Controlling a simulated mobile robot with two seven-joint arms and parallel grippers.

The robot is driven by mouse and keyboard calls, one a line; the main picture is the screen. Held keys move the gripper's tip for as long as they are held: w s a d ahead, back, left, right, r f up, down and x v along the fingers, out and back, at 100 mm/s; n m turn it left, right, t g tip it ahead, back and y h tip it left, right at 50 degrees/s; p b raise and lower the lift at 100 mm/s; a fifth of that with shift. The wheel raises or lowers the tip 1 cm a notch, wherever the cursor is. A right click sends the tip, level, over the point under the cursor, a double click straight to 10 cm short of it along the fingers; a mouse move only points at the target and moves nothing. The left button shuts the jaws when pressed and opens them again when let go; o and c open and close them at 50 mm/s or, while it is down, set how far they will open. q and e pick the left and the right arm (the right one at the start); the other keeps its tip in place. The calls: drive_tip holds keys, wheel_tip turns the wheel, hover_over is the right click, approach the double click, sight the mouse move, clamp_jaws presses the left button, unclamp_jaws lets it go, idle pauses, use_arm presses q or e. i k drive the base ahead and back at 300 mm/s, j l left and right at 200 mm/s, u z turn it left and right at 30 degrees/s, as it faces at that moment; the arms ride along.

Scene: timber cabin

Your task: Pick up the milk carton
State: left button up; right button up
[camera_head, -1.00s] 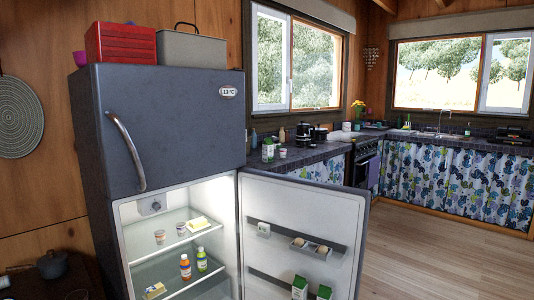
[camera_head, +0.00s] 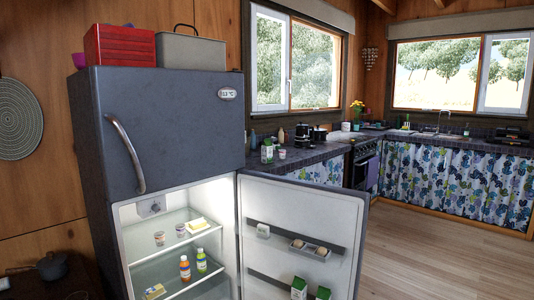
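A green and white carton (camera_head: 299,287) stands in the lower door shelf of the open fridge, cut by the bottom of the view. A second similar carton (camera_head: 322,293) stands just to its right. Another green and white carton (camera_head: 267,151) stands on the counter behind the fridge door. I cannot read their labels to tell which hold milk. Neither of my grippers shows in the head view.
The fridge door (camera_head: 302,211) stands open to the right. Inside, a shelf (camera_head: 171,239) holds small cups and a butter-like block; bottles (camera_head: 185,268) stand below. The dark counter (camera_head: 310,155) runs behind the door. The wooden floor (camera_head: 430,255) at right is clear.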

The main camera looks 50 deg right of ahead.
sight(266, 149)
drive_tip(key=z, duration=0.55)
drive_tip(key=i+l+z, duration=0.2)
drive_tip(key=l, duration=0.2)
drive_tip(key=l+z, duration=0.25)
drive_tip(key=i+l+z, duration=0.2)
drive_tip(key=l, duration=0.25)
drive_tip(key=i+l+z, duration=0.2)
drive_tip(key=l, duration=0.15)
drive_tip(key=i+l+z, duration=0.3)
drive_tip(key=l+z, duration=0.2)
drive_tip(key=i+l+z, duration=0.55)
drive_tip(key=i+z, duration=0.25)
drive_tip(key=z, duration=0.15)
drive_tip(key=i+u, duration=0.15)
drive_tip(key=i, duration=0.3)
drive_tip(key=i+l+u, duration=0.15)
drive_tip(key=i, duration=0.35)
drive_tip(key=i+l+u, duration=0.15)
drive_tip(key=i, duration=0.3)
drive_tip(key=i+j+u, duration=0.1)
drive_tip(key=i+u, duration=0.15)
drive_tip(key=u, duration=0.15)
drive_tip(key=i+u, duration=0.25)
drive_tip(key=u, duration=0.2)
drive_tip(key=i+u, duration=0.25)
drive_tip(key=u, duration=0.15)
drive_tip(key=i+l+u, duration=0.1)
drive_tip(key=i+u, duration=0.15)
drive_tip(key=u, duration=0.2)
